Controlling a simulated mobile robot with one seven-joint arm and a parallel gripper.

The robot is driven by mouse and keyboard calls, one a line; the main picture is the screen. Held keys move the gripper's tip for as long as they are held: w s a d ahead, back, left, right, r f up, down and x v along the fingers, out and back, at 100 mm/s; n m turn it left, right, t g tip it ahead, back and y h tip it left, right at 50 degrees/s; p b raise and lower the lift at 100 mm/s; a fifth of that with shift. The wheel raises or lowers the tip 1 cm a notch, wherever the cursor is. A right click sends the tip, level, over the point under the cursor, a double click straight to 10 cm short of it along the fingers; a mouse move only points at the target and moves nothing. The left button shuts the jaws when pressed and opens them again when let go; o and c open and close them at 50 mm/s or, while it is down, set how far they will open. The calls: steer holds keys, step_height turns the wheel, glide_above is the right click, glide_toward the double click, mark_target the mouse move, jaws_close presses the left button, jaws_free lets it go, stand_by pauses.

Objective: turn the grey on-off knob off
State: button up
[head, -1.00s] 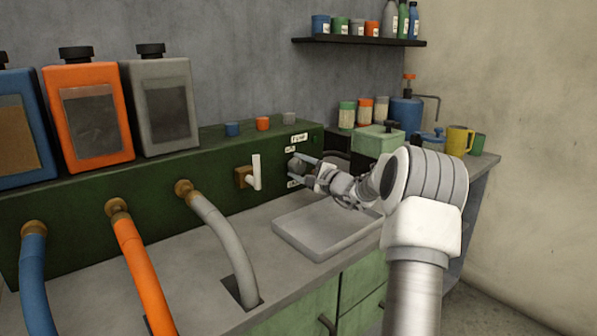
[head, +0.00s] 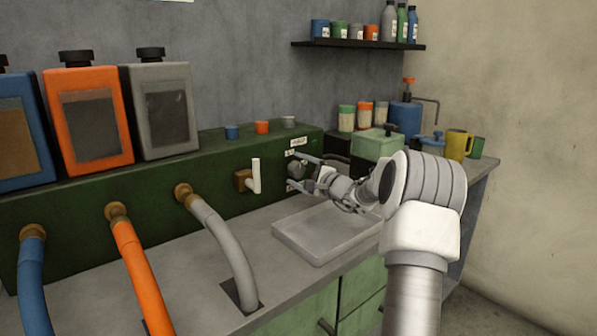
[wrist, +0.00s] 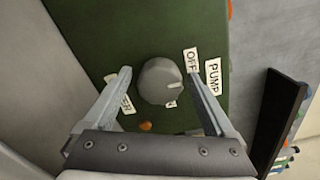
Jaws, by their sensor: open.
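The grey on-off knob (wrist: 160,84) is round and sits on the dark green panel (wrist: 105,30). In the wrist view it lies between the two fingers of my open gripper (wrist: 158,74), with a gap visible on each side. A faint pale mark shows on the knob's right side; its exact direction is hard to read. The "OFF" label (wrist: 191,60) is right beside the knob, with the "PUMP" label (wrist: 213,77) beyond it. Another label below the knob is partly covered. In the head view my gripper (head: 295,169) reaches the panel's right end and partly hides the knob (head: 296,170).
A white lever (head: 256,175) on a brown fitting sticks out left of the knob. A shallow grey tray (head: 318,240) lies under my wrist. Blue, orange and grey hoses leave the panel at left. A green box (head: 375,146) and jars stand behind my arm.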

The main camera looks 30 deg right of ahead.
steer(key=s+p, duration=0.1)
steer(key=s, duration=0.4)
steer(key=s+d+p, duration=0.1)
steer(key=s, duration=0.5)
steer(key=s+d+p, duration=0.1)
steer(key=s, duration=0.5)
steer(key=shift+s+d, duration=0.15)
steer(key=shift+d, duration=0.05)
